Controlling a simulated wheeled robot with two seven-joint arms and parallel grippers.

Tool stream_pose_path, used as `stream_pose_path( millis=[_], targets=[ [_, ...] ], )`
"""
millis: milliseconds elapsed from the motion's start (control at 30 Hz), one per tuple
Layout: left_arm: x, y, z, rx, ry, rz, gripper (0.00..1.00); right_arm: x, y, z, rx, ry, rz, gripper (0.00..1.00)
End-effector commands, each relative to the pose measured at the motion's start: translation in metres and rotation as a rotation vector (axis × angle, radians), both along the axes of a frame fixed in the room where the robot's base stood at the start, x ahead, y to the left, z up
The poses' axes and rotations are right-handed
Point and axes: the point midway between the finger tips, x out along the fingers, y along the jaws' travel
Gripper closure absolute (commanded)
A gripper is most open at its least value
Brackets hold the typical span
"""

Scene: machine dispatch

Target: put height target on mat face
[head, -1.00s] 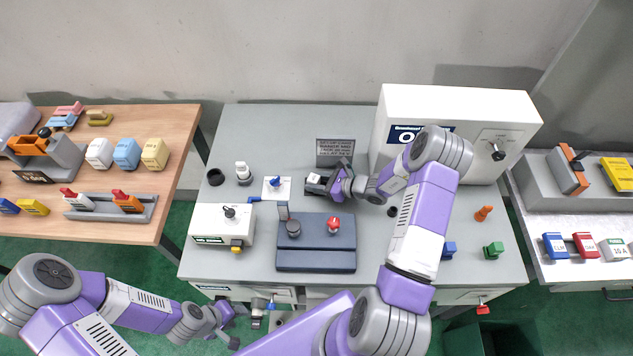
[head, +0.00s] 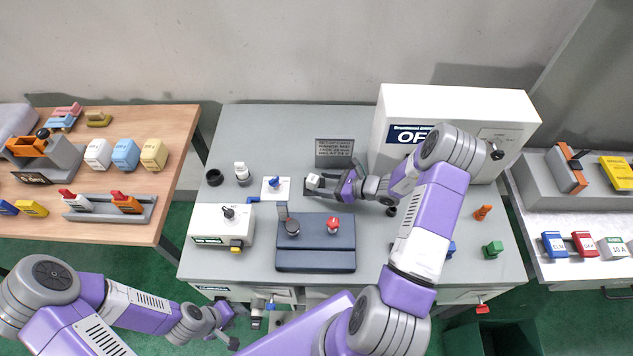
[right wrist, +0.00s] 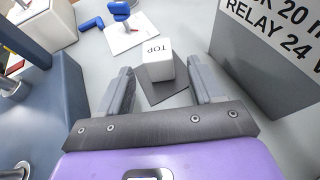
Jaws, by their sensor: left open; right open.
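The height target looks to be the small white block marked TOP (right wrist: 155,62); it also shows in the head view (head: 313,180). It stands upright on the small dark grey mat (right wrist: 166,91), whose near part is bare; its far edge is hidden by the block. My right gripper (head: 325,187) is open and empty, just right of the block. In the right wrist view its two fingers (right wrist: 158,88) lie either side of the mat, apart from the block. My left gripper (head: 230,326) is open, low in front of the table, away from the block.
A grey text sign (head: 334,152) stands close behind the mat. A white plate with a blue knob (head: 276,186) lies to its left. A dark blue fixture (head: 316,259) is in front. A large white cabinet (head: 385,155) stands at the back right.

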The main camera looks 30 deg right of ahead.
Motion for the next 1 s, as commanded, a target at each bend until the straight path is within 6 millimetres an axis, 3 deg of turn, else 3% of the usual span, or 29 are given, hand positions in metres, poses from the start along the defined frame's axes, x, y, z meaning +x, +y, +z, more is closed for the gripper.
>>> stream_pose_path(
  millis=[200, 400, 1000],
  targets=[
    [0.0, 0.0, -0.001, 0.0, 0.0, 0.0, 0.57, -0.036, -0.028, 0.019, -0.002, 0.0, -0.004, 0.34],
    [0.0, 0.0, -0.001, 0.0, 0.0, 0.0, 0.57, -0.056, -0.042, 0.029, 0.0, 0.001, -0.002, 0.34],
    [0.0, 0.0, -0.001, 0.0, 0.0, 0.0, 0.57, -0.061, -0.045, 0.032, 0.001, 0.001, 0.0, 0.34]
  ],
)
